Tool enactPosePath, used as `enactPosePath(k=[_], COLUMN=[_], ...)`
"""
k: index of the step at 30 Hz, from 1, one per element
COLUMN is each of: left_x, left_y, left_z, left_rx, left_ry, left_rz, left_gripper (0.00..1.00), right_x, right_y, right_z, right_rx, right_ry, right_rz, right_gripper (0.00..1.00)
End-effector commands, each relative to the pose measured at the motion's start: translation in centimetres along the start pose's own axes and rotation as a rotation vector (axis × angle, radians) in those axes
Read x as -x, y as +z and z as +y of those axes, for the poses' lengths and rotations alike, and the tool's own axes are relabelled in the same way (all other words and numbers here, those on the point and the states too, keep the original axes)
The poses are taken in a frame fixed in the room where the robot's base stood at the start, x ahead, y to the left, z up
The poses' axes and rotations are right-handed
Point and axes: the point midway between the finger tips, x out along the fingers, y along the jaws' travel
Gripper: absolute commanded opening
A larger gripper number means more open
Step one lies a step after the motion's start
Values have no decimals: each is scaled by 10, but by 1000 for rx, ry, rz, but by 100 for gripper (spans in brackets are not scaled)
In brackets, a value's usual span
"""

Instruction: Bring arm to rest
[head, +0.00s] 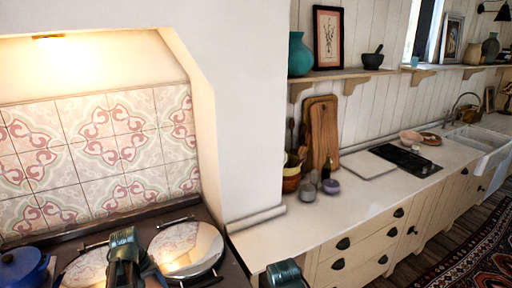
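My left arm's dark end, with the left gripper (123,250), rises from the bottom edge in the head view. It stands in front of the stove, between the two round shiny lids. Its fingers cannot be made out. A small dark part of my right arm, with the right gripper (285,274), shows at the bottom edge, in front of the counter's near end. Its fingers are not clear either. I see nothing held in either one.
A dark stove (215,276) with a right lid (186,249) and a blue pot (22,268) is at the left. A white counter (310,225) runs to the right, with cutting boards (322,135), small jars and a black hob (405,159). A patterned rug (475,262) lies at lower right.

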Motion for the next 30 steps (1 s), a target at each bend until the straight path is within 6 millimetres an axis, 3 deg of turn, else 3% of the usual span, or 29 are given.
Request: enactPosePath(k=[1, 3, 12, 18, 21, 30], left_x=[-19, -35, -89, -111, -116, -118], left_y=[20, 43, 150, 207, 224, 236], left_z=[24, 52, 137, 163, 169, 174], left_rx=[-77, -176, -588, -797, -858, -907], left_ry=[-18, -45, -163, -223, -241, -256], left_rz=[-12, -27, -69, -76, -78, -78], left_gripper=[64, 64, 64, 64, 64, 64], right_x=[-15, -25, -65, -83, -87, -89], right_y=[-1, -2, -4, -5, -5, -5], right_z=[-1, -2, -6, -7, -8, -8], right_rx=[1, 2, 7, 10, 11, 12], right_ry=[0, 1, 2, 2, 2, 2], right_rz=[0, 0, 0, 0, 0, 0], right_gripper=[50, 50, 50, 50, 50, 50])
